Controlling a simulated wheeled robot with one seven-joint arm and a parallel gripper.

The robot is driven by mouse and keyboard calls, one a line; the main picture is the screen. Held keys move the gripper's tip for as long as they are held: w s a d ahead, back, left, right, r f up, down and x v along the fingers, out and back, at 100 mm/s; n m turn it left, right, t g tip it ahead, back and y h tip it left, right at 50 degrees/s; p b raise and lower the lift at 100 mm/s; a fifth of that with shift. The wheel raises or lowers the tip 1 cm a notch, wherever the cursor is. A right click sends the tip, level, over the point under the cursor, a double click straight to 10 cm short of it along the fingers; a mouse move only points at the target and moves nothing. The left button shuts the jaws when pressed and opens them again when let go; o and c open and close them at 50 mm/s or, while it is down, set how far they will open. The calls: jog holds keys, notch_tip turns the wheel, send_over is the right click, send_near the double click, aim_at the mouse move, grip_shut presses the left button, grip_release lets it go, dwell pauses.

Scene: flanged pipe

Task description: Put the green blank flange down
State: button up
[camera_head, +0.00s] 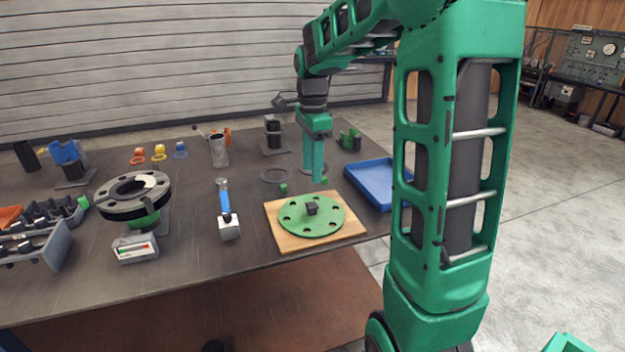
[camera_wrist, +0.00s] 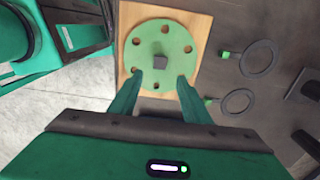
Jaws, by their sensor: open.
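The green blank flange (camera_head: 296,219) is a round disc with several bolt holes and a dark square knob (camera_head: 312,208) at its centre. It lies flat on a light wooden board (camera_head: 285,243) near the table's front edge. The flange also shows in the wrist view (camera_wrist: 148,38), with its knob (camera_wrist: 160,66) beyond my fingertips. My gripper (camera_head: 318,178) is above and behind the flange in the head view. In the wrist view my gripper (camera_wrist: 161,80) has its two fingers apart, with nothing between them.
A blue tray (camera_head: 372,184) stands right of the board. A blue-handled tool (camera_head: 226,208) lies to its left, and a pipe flange (camera_head: 132,194) stands farther left.

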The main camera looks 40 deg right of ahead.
jog(key=s+a+f+n, duration=0.1)
jog(key=s+n, duration=0.6)
jog(key=s, duration=0.7)
jog(key=s+a+f+n, duration=0.1)
jog(key=s+f+n, duration=0.2)
jog(key=s+n, duration=0.4)
jog(key=s, duration=0.7)
jog(key=shift+s+a+f+n, duration=0.3)
jog(key=shift+a+f+n, duration=0.05)
jog(key=shift+n, duration=0.05)
jog(key=shift+w+f, duration=0.25)
jog(key=shift+w, duration=0.4)
